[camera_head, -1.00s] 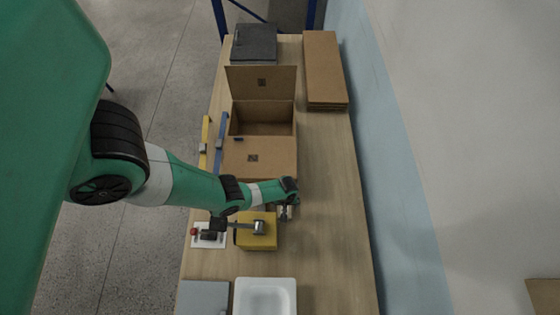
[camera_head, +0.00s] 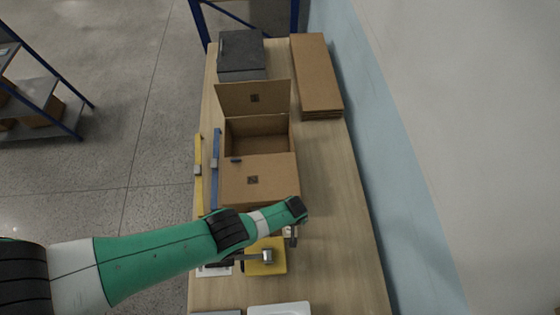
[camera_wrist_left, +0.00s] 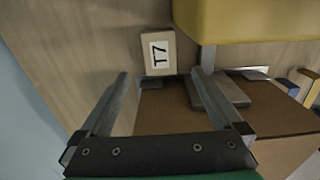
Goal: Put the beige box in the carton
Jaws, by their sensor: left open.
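The small beige box (camera_wrist_left: 158,54), with a white label reading T7, lies on the table in the left wrist view. In the head view my arm hides most or all of it. My left gripper (camera_wrist_left: 161,78) is open, with its fingertips at the near edge of the beige box and on either side of it; I cannot tell whether they touch it. In the head view the left gripper (camera_head: 291,236) is right of the yellow box. The open brown carton (camera_head: 257,181) stands behind my arm, its flaps spread. Its cardboard also shows in the left wrist view (camera_wrist_left: 270,136). My right gripper is not in view.
A yellow box (camera_head: 265,268) stands close beside my gripper and fills the wrist view's top right (camera_wrist_left: 250,20). Flat cardboard (camera_head: 316,72) and a dark grey box (camera_head: 241,55) lie at the back. A white tray (camera_head: 280,309) is at the front. The table's right side is clear.

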